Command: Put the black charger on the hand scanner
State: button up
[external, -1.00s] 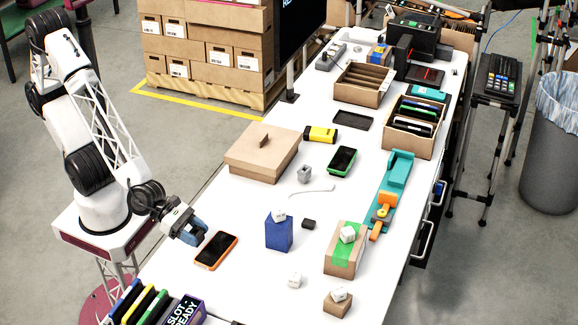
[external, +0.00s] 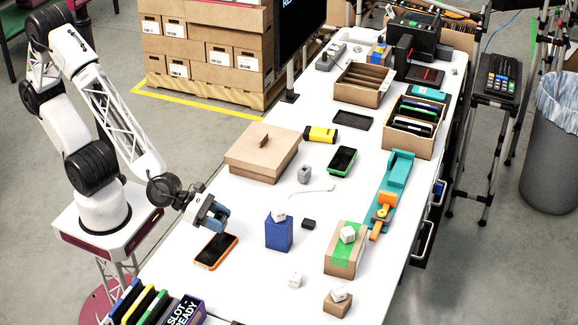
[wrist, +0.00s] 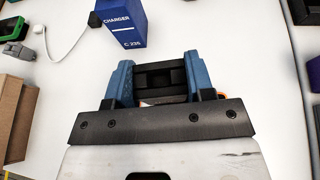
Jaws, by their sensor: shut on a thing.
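My gripper (external: 218,222) is above the white table, just beyond the orange-rimmed handheld (external: 215,251) and left of the blue box. In the wrist view, its two blue fingers (wrist: 160,82) are shut on a dark block (wrist: 160,74), which looks like the black charger. The block is barely distinguishable in the external view. The orange-rimmed handheld has a dark screen and lies flat; only an orange sliver shows past the fingers in the wrist view. A green-rimmed handheld (external: 341,161) lies farther back. I cannot tell which handheld is the hand scanner.
A blue box (external: 279,233) marked CHARGER, with a white cube on top, stands close to my gripper. A green-taped carton (external: 345,257) stands right.

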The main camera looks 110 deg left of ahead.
jog(key=w+a+r+n+g+y, duration=0.1)
jog(key=w+a+r+n+y, duration=0.2)
jog(key=a, duration=0.4)
jog(key=w+a+r+n+g+y, duration=0.1)
jog(key=w+a+y, duration=0.1)
jog(key=w+a, duration=0.45)
notch_tip(320, 180, up, 2)
jog(key=n+g+y, duration=0.7)
jog(key=n+g, duration=0.4)
jog(key=n, duration=0.2)
send_over(320, 131)
jog(key=shift+a, duration=0.1)
jog(key=shift+f, duration=3.1)
jog(key=shift+f, duration=0.1)
jog(key=shift+f, duration=1.75)
jog(key=shift+f, duration=0.15)
